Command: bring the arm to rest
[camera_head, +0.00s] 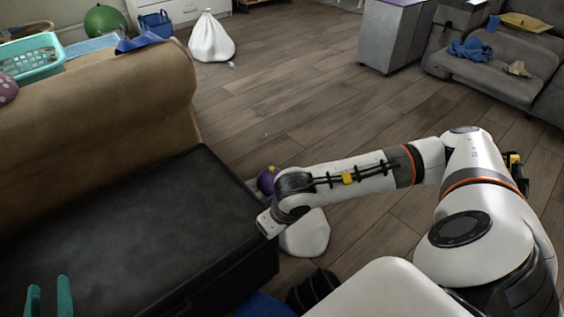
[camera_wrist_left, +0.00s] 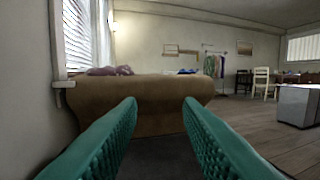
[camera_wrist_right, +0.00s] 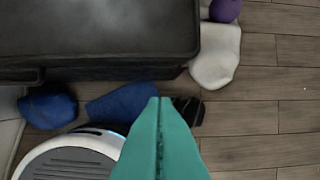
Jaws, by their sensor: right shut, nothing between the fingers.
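My left gripper (camera_head: 49,297) shows at the bottom left of the head view, its teal fingertips apart over the black seat. In the left wrist view the left gripper (camera_wrist_left: 160,102) is open and empty, facing the sofa's tan part. My right arm (camera_head: 350,175) reaches across the head view from the right, bent, with its wrist beside the black seat's edge. The right fingers are hidden there. In the right wrist view the right gripper (camera_wrist_right: 160,100) is shut and empty, above the floor by my own base.
The black seat (camera_head: 120,220) and tan sofa part (camera_head: 110,110) fill the left. A purple ball (camera_head: 267,180) and a white sack (camera_head: 308,236) lie close to my right wrist. Blue items (camera_wrist_right: 47,107) lie near my base. A grey cabinet (camera_head: 393,38) stands farther off; the middle floor is clear.

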